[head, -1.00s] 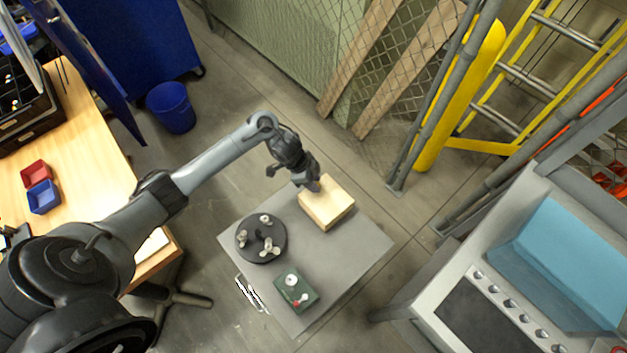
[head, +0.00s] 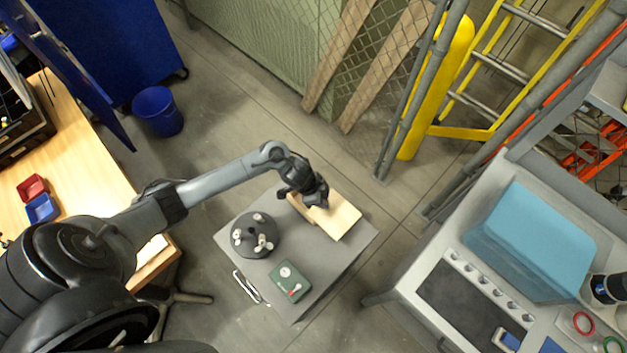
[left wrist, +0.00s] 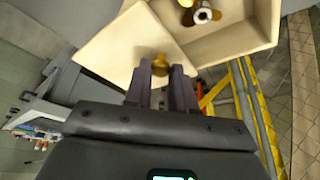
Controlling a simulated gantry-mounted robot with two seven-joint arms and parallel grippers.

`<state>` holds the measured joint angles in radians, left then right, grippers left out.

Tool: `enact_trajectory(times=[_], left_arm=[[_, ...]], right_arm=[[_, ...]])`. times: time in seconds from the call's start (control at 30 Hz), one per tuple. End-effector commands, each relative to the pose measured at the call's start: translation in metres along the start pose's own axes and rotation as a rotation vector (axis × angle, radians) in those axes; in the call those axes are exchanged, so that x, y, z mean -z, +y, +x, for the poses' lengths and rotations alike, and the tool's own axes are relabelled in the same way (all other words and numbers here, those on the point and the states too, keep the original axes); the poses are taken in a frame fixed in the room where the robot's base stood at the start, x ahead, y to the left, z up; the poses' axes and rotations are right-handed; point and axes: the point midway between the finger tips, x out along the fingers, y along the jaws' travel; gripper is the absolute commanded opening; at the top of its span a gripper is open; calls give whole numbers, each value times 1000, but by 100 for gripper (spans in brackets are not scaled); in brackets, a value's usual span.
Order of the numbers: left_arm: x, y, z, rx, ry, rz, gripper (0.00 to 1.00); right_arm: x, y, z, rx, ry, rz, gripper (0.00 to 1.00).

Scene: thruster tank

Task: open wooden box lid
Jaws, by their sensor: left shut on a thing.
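The wooden box (left wrist: 245,38) stands on the grey table, and its inside shows in the left wrist view. In it lies a small brass and white metal part (left wrist: 202,14). Its pale wooden lid (left wrist: 128,45) is off the opening and angled away from it, on the left in that view. My left gripper (left wrist: 160,78) is shut on the lid's brass knob (left wrist: 160,64). In the head view my left gripper (head: 312,200) is over the left end of the pale wood (head: 338,216) and hides part of it. My right gripper is not in view.
A round black holder (head: 255,236) with several metal pieces and a green box (head: 291,281) share the small grey table (head: 342,258). A grey console (head: 470,300) stands to the right. A yellow ladder (head: 490,75) and mesh fence are behind.

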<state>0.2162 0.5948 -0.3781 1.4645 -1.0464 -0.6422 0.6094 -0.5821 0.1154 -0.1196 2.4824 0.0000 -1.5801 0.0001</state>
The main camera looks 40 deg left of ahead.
Motion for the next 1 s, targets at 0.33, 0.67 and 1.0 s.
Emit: enact_trajectory(times=[0.33, 0.67, 1.0], left_arm=[[14, 14, 6, 2, 1, -2, 0], [14, 14, 6, 1, 1, -1, 50], [14, 13, 2, 2, 2, -1, 50]], right_arm=[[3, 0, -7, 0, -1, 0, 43], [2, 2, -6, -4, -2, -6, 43], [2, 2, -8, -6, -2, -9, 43]])
